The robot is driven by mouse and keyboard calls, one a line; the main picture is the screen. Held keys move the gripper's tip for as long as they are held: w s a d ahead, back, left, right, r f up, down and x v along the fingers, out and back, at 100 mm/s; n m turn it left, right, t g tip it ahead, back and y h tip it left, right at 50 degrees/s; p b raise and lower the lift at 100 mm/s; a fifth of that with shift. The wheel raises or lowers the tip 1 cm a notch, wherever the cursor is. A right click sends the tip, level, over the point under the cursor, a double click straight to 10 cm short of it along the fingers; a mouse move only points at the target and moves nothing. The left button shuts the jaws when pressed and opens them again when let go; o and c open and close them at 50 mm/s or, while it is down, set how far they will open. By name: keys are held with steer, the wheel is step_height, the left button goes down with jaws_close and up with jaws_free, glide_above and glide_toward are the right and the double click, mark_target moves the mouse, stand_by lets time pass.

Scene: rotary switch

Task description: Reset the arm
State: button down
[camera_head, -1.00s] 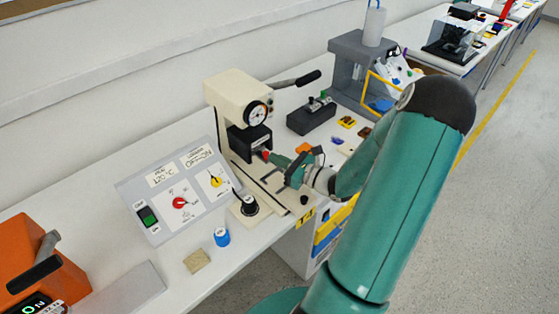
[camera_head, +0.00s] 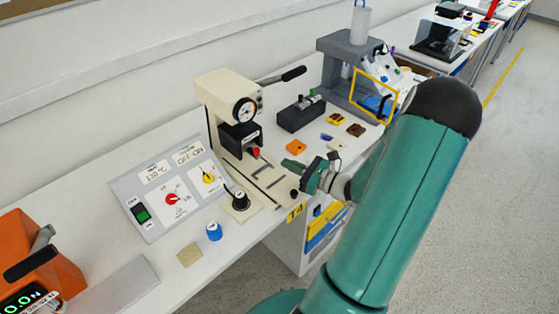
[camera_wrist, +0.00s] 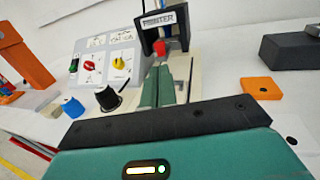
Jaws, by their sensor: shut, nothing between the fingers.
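My gripper (camera_head: 296,168) is at the front right of the cream press machine (camera_head: 222,100), above the table edge in the head view. In the wrist view its two green fingers (camera_wrist: 161,95) are together with nothing between them. The control panel (camera_head: 168,195) stands left of the press, with a red rotary knob (camera_head: 171,199), a yellow rotary knob (camera_head: 208,178) and a green switch (camera_head: 141,213). A black knob on a cream base (camera_head: 240,201) stands in front of the panel. The press has a red part (camera_head: 254,152) under its black head.
A blue knob-like piece (camera_head: 214,231) and a tan block (camera_head: 190,252) lie near the front edge. An orange block (camera_head: 295,146) and a dark box (camera_head: 301,114) are right of the press. An orange machine (camera_head: 35,260) stands far left.

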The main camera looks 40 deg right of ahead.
steer(key=v, duration=0.6)
steer(key=w+a+r+n+g+y, duration=0.15)
steer(key=a+r+n+g, duration=0.25)
steer(key=a+n+g, duration=0.45)
steer(key=w+a+r+n+g+y, duration=0.1)
steer(key=a+r+n+g+y, duration=0.3)
steer(key=a+n, duration=0.75)
steer(key=s+a+r+n+h, duration=0.6)
steer(key=a+r+n+h, duration=0.4)
steer(key=a+r+n, duration=0.1)
steer(key=shift+s+a+r+n+t+h, duration=0.15)
steer(key=shift+s+r+n+t+h, duration=0.25)
steer(key=shift+n, duration=0.4)
steer(key=shift+w+f, duration=0.1)
